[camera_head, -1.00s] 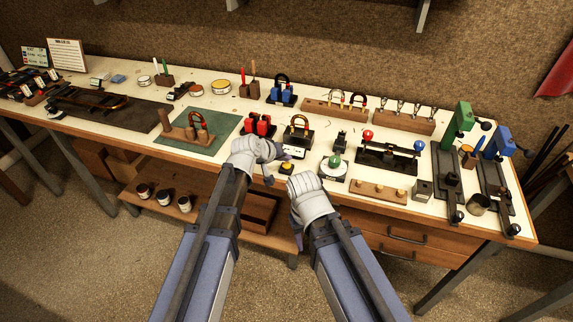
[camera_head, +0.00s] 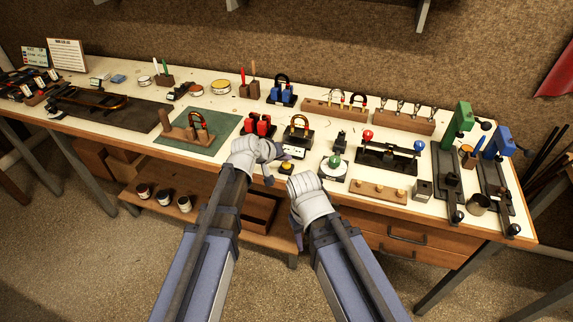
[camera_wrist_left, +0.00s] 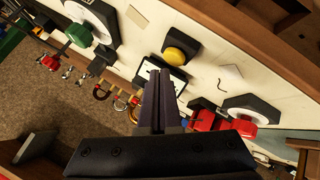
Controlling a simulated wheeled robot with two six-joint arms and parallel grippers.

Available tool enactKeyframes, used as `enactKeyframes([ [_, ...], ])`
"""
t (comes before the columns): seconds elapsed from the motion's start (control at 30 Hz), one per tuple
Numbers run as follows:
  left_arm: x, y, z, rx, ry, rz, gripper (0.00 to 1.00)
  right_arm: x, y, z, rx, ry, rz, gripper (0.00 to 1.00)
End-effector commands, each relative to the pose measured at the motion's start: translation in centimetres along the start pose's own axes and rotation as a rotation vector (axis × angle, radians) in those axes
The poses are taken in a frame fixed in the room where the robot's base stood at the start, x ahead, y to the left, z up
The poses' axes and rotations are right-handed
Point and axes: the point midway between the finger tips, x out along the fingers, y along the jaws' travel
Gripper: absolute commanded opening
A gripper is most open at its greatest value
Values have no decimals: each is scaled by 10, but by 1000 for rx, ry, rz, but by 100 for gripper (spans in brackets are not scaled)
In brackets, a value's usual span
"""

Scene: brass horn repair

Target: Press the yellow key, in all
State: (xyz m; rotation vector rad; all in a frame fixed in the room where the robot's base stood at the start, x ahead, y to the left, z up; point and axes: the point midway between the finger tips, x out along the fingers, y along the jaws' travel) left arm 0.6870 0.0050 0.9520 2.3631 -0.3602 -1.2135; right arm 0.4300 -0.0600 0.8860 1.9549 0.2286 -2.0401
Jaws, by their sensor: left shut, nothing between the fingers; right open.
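The yellow key (camera_head: 287,168) is a small dome on a dark square base, near the front edge of the bench. It shows in full in the left wrist view (camera_wrist_left: 180,54), with nothing on top of it. My left gripper (camera_head: 275,166) is shut and empty, just left of the key in the head view. In the left wrist view its closed fingers (camera_wrist_left: 161,78) point toward a white-faced panel beside the key, apart from the dome. My right gripper (camera_head: 291,196) is open and empty at the front edge, close to the key; its fingers are partly hidden by its hand.
A black stand with a brass-coloured loop (camera_head: 299,131) is behind the key. A green dome on a round white dial (camera_head: 334,161) stands to its right. Red valve blocks (camera_head: 262,126) are behind my left gripper. A wooden peg block (camera_head: 378,191) lies further right.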

Motion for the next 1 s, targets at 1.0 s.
enactKeyframes([
  [1.0,8,-6,6,0,0,0,0,12,-1,-1,0,0,0,50],
])
